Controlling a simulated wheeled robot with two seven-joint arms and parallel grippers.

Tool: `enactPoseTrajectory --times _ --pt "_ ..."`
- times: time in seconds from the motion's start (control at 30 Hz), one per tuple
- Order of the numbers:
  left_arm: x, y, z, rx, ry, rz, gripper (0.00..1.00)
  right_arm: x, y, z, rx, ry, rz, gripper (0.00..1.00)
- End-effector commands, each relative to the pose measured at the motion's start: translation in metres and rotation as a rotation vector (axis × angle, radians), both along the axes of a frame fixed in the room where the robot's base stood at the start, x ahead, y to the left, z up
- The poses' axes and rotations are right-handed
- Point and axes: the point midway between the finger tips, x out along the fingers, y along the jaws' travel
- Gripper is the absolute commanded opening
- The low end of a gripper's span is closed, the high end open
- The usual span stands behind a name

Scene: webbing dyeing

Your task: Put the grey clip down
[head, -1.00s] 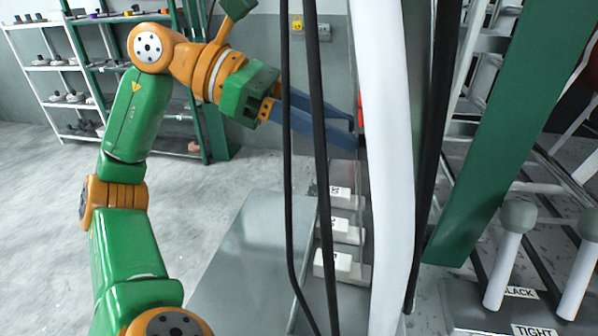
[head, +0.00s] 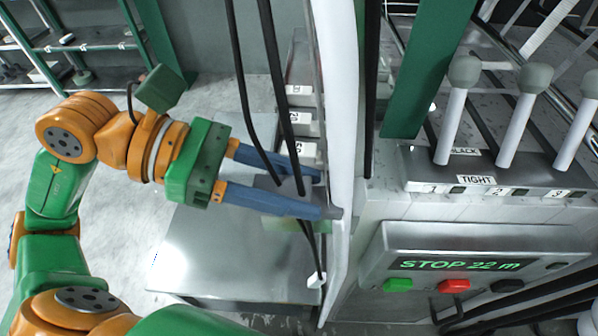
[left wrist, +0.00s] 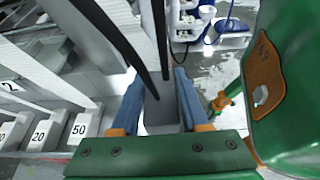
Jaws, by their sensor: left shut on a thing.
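My left gripper (head: 322,196) reaches in from the left, its two blue fingers pointing right. It is shut on the grey clip (head: 282,185), which shows as a plain grey body between the fingers and is partly covered by them and by black cords. In the left wrist view the clip (left wrist: 161,115) sits between the blue fingers of the left gripper (left wrist: 157,80). Black cords cross close by the clip; I cannot tell whether they touch it. My right gripper is not in view.
A bare metal table (head: 215,255) lies below the gripper. White numbered blocks (head: 303,120) stand behind it, also seen in the wrist view (left wrist: 86,126). A white upright strap (head: 333,100) is close to the fingertips. A control panel (head: 460,258) reading "STOP 22 m" and grey-knobbed levers (head: 457,110) are right.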

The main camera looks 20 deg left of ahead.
Motion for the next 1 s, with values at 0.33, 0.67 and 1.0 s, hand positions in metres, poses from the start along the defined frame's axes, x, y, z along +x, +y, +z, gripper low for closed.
enactPoseTrajectory --times 0.33,0.67,1.0 --pt "0.063 0.015 -0.051 -0.001 0.009 0.007 0.0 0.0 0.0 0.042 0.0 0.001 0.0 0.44" --pt "0.081 0.019 -0.095 0.0 0.01 0.005 0.0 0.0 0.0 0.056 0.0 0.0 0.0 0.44" --pt "0.081 0.019 -0.108 0.005 0.002 0.004 0.0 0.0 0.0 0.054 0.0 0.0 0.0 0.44"
